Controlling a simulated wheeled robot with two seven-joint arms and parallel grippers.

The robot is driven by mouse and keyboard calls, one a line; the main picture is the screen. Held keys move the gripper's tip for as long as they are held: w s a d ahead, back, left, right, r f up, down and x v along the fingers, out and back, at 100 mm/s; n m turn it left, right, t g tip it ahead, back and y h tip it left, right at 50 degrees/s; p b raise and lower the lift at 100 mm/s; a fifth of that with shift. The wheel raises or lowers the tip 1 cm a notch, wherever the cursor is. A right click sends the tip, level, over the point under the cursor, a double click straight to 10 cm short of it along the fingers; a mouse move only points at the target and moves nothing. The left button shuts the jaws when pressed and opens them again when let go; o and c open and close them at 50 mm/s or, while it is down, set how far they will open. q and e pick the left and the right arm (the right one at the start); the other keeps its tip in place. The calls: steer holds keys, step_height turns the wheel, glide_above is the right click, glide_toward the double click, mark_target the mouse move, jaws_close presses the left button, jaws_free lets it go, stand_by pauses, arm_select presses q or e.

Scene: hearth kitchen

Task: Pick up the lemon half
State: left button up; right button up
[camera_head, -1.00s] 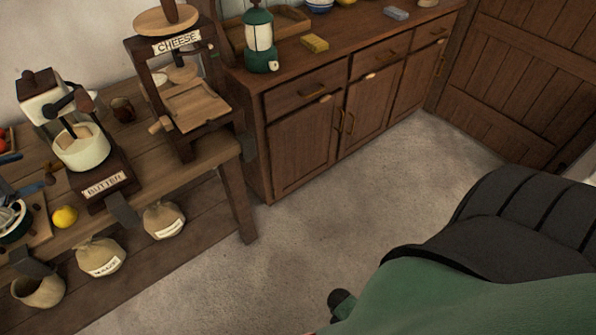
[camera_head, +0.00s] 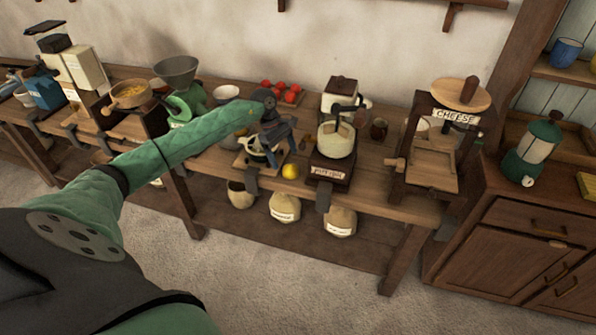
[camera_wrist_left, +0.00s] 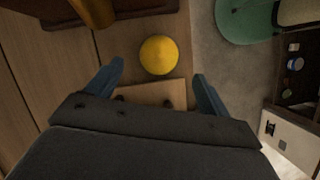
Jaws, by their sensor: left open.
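The lemon half (camera_head: 290,171) is a small, round yellow thing near the front edge of the wooden table, beside the butter machine. From these angles I cannot see a cut face. It also shows in the left wrist view (camera_wrist_left: 159,55), just beyond my open fingers and roughly centred between them. My left gripper (camera_wrist_left: 157,75) is open and empty, with its two blue fingers spread apart. In the head view my left gripper (camera_head: 281,146) is just behind and to the left of the lemon half, apart from it. My right gripper is in neither view.
The butter machine (camera_head: 331,167) stands close right of the lemon half, and the cheese press (camera_head: 433,160) further right. A board with a bowl-like device (camera_head: 258,155) lies under my left gripper. Red tomatoes (camera_head: 283,92) lie behind. Sacks (camera_head: 285,207) sit on the lower shelf.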

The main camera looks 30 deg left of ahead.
mark_target(289, 165)
arm_select(q)
steer(key=x, duration=0.1)
steer(key=p+x, duration=0.1)
steer(key=x, duration=0.1)
steer(key=shift+d+f, duration=0.2)
steer(key=shift+d, duration=0.2)
steer(key=shift+d+f, duration=0.2)
steer(key=shift+f, duration=0.45)
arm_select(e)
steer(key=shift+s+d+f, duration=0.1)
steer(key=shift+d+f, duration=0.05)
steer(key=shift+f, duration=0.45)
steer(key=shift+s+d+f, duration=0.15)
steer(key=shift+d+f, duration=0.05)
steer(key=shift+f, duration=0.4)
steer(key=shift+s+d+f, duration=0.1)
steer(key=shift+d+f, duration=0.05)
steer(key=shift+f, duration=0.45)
arm_select(q)
steer(key=c, duration=1.1)
steer(key=shift+r, duration=0.15)
